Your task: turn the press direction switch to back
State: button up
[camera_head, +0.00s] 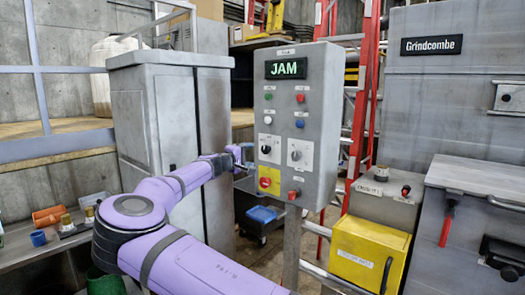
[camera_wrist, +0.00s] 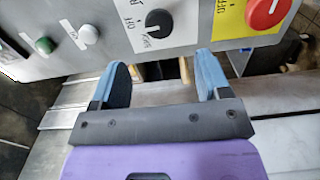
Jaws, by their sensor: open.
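The grey control panel (camera_head: 338,120) has a "JAM" display and two dial switches on white plates: a left black dial (camera_head: 268,149) and a right dial (camera_head: 295,155). Their labels are too small in the head view to tell which is the press direction switch. In the wrist view, one black dial (camera_wrist: 158,22) sits on a white plate with partly readable lettering, seemingly "OFF". Its pointer direction is unclear. My gripper (camera_head: 243,156) is just left of the panel, level with the dials. In the wrist view its blue fingers (camera_wrist: 162,75) are apart and empty, below the dial and not touching it.
A yellow plate with a red rotary switch (camera_head: 264,182) is below the left dial; a red button (camera_head: 294,193) is below the right one. Green (camera_wrist: 45,46) and white (camera_wrist: 88,34) buttons are nearby. A grey cabinet (camera_head: 150,120) stands behind my arm.

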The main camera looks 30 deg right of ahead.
aim_at(264, 150)
jog(key=x, duration=1)
jog(key=shift+w+d, duration=0.25)
jog(key=shift+d, duration=0.05)
jog(key=c, duration=0.9)
